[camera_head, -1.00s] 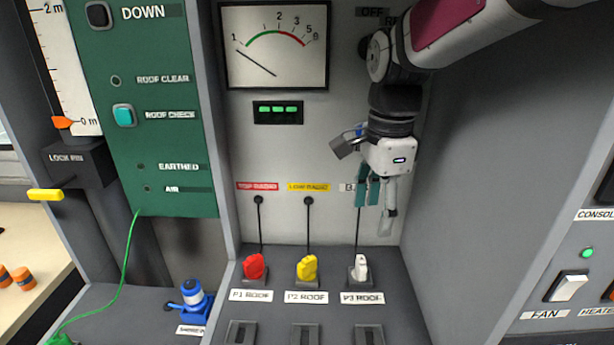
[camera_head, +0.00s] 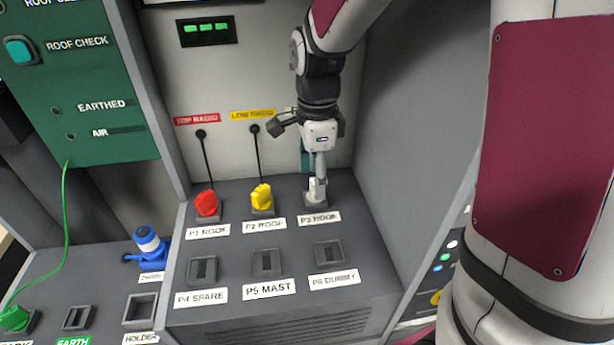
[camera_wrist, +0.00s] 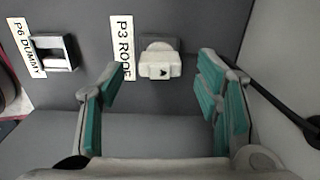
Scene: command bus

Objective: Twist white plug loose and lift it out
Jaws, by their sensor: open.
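The white plug (camera_head: 316,189) sits upright in the socket labelled P3 ROOF, at the right end of the back row. It also shows in the wrist view (camera_wrist: 160,64), at the upper middle, beyond the fingertips. My gripper (camera_head: 314,168) is right above the plug in the head view, pointing down, and partly hides it and its cable. In the wrist view my gripper (camera_wrist: 162,82) is open, with its teal-padded fingers wide apart to the left and right of the plug. I see no contact between fingers and plug.
A yellow plug (camera_head: 262,198) and a red plug (camera_head: 207,203) stand to the left in P2 and P1, each with a black cable. Empty sockets, including P6 DUMMY (camera_head: 329,253), lie in front. A grey side wall (camera_head: 420,130) stands close on the right.

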